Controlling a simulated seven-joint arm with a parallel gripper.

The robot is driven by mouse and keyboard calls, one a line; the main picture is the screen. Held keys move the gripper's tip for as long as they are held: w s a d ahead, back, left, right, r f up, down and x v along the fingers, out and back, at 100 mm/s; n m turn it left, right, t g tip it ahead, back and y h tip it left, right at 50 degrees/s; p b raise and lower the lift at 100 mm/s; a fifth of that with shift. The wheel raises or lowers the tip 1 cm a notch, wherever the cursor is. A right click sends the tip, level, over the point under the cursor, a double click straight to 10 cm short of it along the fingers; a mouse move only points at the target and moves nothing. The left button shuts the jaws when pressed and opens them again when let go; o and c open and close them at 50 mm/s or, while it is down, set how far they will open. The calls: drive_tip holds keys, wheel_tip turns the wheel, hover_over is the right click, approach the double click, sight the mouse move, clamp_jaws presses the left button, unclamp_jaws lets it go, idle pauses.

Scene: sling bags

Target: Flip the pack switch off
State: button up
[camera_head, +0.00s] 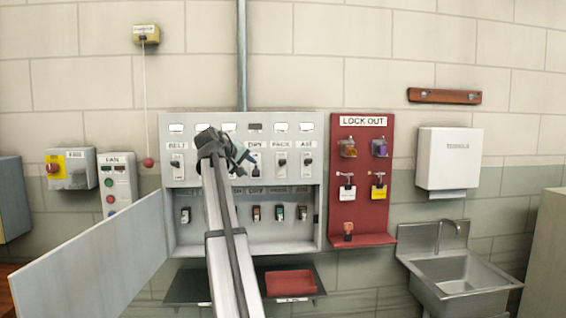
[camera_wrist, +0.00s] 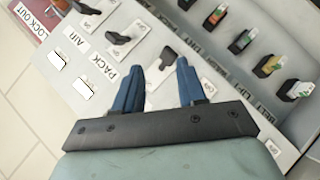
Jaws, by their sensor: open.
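The pack switch (camera_head: 280,159) is a dark lever on a white plate under the PACK label, on the upper row of the grey panel (camera_head: 233,120). In the wrist view the pack switch (camera_wrist: 119,38) lies above the PACK label (camera_wrist: 103,67), left of my fingers; whether it is up or down is unclear. My gripper (camera_head: 246,156) is open in front of the panel, left of the pack switch. In the wrist view its blue fingertips (camera_wrist: 158,68) are apart, with the neighbouring dark switch (camera_wrist: 168,57) showing between them. They appear clear of the pack switch.
The air switch (camera_head: 307,161) is just right of the pack switch. A lower recess holds several small switches (camera_head: 256,214). The panel door (camera_head: 95,255) stands open at left. A red lockout board (camera_head: 363,215) with padlocks is at right, near a sink (camera_head: 460,280).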

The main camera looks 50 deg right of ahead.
sight(282, 160)
drive_tip(key=s+d+r+n+g+h, duration=0.2)
drive_tip(key=d+r+n+g, duration=0.15)
drive_tip(key=n, duration=0.35)
drive_tip(key=x, duration=1.3)
drive_tip(key=shift+d+r, duration=0.25)
drive_tip(key=shift+r, duration=0.05)
clamp_jaws()
